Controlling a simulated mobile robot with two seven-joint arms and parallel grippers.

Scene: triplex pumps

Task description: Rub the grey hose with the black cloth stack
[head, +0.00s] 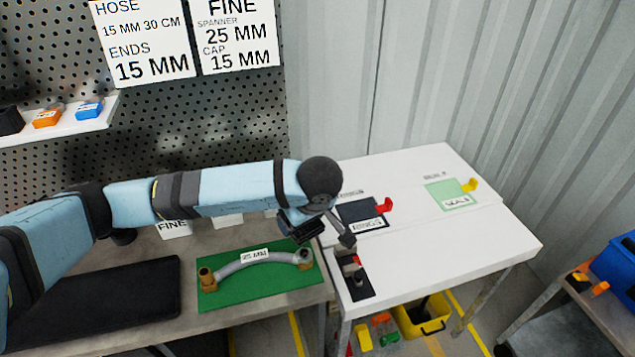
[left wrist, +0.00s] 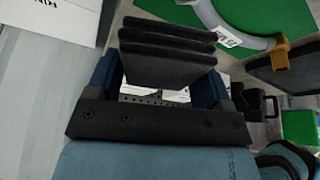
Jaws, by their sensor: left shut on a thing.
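The grey hose (head: 243,262) is a curved tube with brass-coloured ends and a white label. It lies on a green mat (head: 220,298) on the bench in the head view, and part of it shows at the upper right of the left wrist view (left wrist: 208,14). My left gripper (head: 305,226) is above the right end of the hose, by the mat's right edge. It is shut on the black cloth stack (left wrist: 168,58), several dark layers between its blue fingers. In the head view the stack is hard to tell from the dark gripper. My right gripper is not in view.
A white table (head: 440,248) on the right carries a black tray (head: 357,291) with small parts, a dark pad (head: 357,212) and a pale green pad (head: 447,192). A black mat (head: 110,300) lies on the bench at left. A yellow bin (head: 425,318) stands below the table.

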